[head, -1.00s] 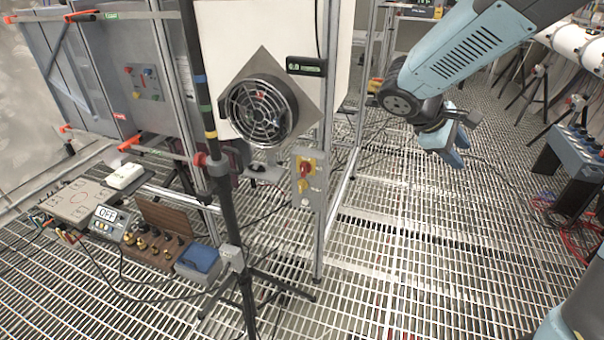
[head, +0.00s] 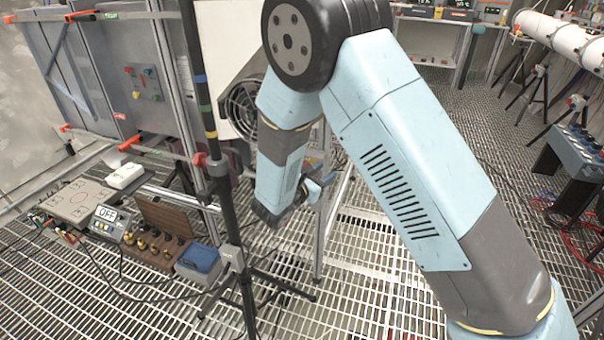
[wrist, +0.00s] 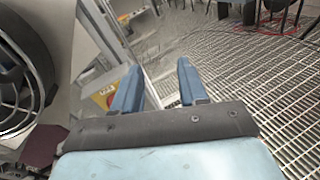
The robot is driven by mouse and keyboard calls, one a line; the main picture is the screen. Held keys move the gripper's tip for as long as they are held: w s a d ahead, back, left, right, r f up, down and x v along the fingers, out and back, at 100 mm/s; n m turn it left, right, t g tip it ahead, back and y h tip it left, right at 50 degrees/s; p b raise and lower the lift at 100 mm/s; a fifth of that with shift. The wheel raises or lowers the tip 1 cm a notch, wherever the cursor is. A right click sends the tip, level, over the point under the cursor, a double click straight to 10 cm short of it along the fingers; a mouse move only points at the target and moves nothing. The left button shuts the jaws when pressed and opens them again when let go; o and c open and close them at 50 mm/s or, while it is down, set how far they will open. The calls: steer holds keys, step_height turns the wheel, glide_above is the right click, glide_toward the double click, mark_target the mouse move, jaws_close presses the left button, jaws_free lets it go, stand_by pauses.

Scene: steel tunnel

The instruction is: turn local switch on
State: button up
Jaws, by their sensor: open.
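The switch box with its yellow plate (wrist: 104,96) shows in the wrist view, just left of my left finger and partly hidden by it. In the head view my arm hides the box. My gripper (wrist: 160,88) has its two blue fingers apart with nothing between them. In the head view my gripper (head: 312,188) is in front of the fan post, near the box's place.
The round fan (head: 243,105) is left of my arm and fills the left of the wrist view (wrist: 18,85). A black tripod pole (head: 222,195) stands close on the left. A meter (head: 107,218) reading OFF sits on the left.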

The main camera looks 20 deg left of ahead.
steer(key=s+a+f+n+t+y, duration=0.2)
steer(key=s+a+f+n+y, duration=0.3)
steer(key=a+f, duration=0.4)
steer(key=w+n, duration=0.1)
steer(key=w, duration=1.3)
steer(key=shift+w+d+r, duration=0.15)
steer(key=shift+w+r, duration=0.1)
steer(key=shift+r, duration=0.1)
jaws_close()
